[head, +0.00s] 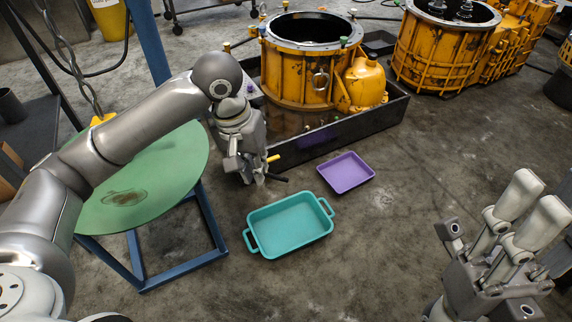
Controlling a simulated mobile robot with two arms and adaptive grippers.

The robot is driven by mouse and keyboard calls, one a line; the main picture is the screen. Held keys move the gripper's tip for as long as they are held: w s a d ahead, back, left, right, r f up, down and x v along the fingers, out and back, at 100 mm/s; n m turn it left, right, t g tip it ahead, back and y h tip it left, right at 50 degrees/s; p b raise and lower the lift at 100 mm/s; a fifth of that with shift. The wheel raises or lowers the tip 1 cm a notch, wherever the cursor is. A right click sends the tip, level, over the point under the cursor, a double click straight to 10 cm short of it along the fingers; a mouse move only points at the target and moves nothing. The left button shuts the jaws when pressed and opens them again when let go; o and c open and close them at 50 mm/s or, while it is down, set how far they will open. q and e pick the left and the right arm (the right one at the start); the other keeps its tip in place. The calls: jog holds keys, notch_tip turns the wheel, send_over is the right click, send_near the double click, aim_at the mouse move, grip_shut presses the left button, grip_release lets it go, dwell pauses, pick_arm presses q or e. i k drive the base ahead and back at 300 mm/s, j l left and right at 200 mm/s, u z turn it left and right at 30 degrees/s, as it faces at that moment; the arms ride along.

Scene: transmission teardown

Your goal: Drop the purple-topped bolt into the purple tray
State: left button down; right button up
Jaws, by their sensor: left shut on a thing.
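My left gripper (259,180) reaches in from the left and points down, above the floor beside the black pan. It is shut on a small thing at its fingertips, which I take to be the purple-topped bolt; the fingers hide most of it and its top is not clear. A yellow bit and a dark bit stick out beside the fingers. The purple tray (346,172) lies on the floor, empty, to the right of this gripper and apart from it. My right gripper (535,205) is at the lower right, fingers apart and empty.
A teal tray (289,226) with handles lies empty in front of the purple tray. The orange transmission case (290,75) stands in a black pan (345,128) behind. A green round table (150,185) on a blue frame stands left. Floor to the right is clear.

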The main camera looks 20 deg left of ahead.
aim_at(347, 176)
jog(key=i+l+u, duration=0.35)
jog(key=i+l, duration=1.2)
